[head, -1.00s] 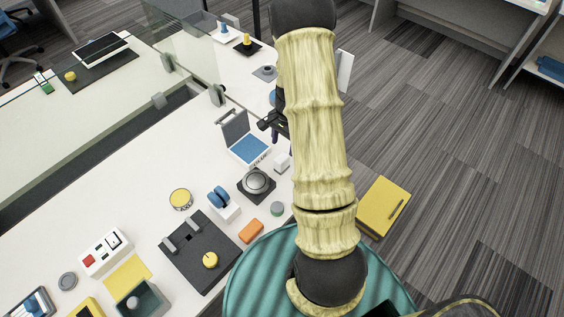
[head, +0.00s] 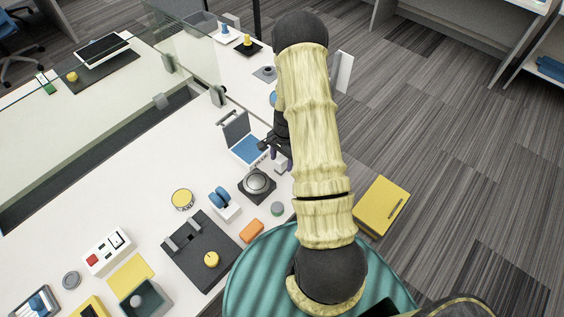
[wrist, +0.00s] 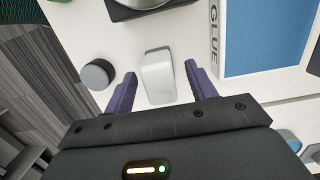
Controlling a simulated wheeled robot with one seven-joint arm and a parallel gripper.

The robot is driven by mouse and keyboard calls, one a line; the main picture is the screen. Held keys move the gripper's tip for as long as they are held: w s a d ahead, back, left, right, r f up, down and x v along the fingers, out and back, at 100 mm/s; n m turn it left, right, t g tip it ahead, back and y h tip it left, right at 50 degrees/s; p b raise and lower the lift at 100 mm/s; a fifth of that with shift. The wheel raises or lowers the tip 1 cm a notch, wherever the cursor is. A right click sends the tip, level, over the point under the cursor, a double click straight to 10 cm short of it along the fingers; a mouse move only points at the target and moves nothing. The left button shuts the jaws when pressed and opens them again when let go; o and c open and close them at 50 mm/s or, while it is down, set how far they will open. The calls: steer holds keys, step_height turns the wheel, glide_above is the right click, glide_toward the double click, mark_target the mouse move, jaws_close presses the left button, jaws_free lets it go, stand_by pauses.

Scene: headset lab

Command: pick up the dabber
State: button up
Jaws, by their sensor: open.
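The dabber, a small white block with a rounded top (wrist: 158,76), stands on the white table beside the glue pad. It also shows in the head view (head: 281,164), partly hidden by my gripper. My gripper (wrist: 160,73) is open, its two purple fingers on either side of the dabber in the wrist view, with gaps and no visible contact. In the head view my gripper (head: 276,153) is just above and behind the dabber, largely hidden by my arm.
The open glue box with a blue pad (head: 246,149) lies left of the dabber. A round silver device on a black base (head: 257,183) and a grey-green round cap (head: 277,209) are close by. An orange block (head: 251,231) and black fixture (head: 200,262) stand nearer.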

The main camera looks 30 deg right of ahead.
mark_target(282, 159)
steer(key=shift+a+f, duration=0.1)
steer(key=shift+f, duration=0.6)
steer(key=c, duration=1)
steer(key=shift+r, duration=0.1)
steer(key=shift+c, duration=0.2)
steer(key=shift+w+r, duration=0.1)
steer(key=shift+r, duration=0.45)
step_height(282, 159, up, 9)
steer(key=shift+f+b, duration=0.15)
steer(key=shift+b, duration=0.5)
